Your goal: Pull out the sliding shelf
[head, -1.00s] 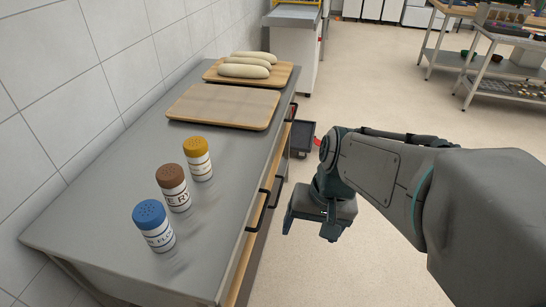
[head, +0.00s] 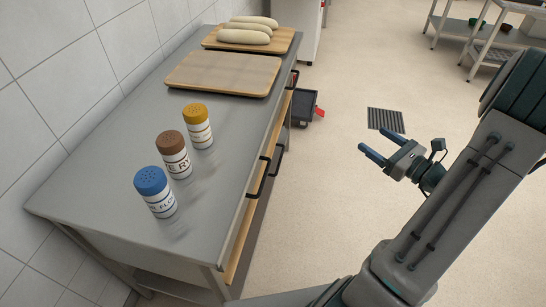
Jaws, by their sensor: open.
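A steel-topped counter (head: 228,105) runs along the wall at left. Light wooden fronts (head: 240,243) with black handles (head: 258,179) show along its right side, below the top. I cannot tell which of them is the sliding shelf; none clearly stands out from the counter. My gripper (head: 372,155) is open and empty, over the floor to the right of the counter. Its blue fingertips point left, toward the counter side, and stay well apart from the handles.
Three shaker jars, blue-topped (head: 160,203), brown-topped (head: 176,165) and yellow-topped (head: 200,134), stand on the counter. Behind them lie an empty wooden board (head: 224,74) and a board with dough loaves (head: 244,36). A floor grate (head: 386,120) lies beyond my gripper; the floor alongside is open.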

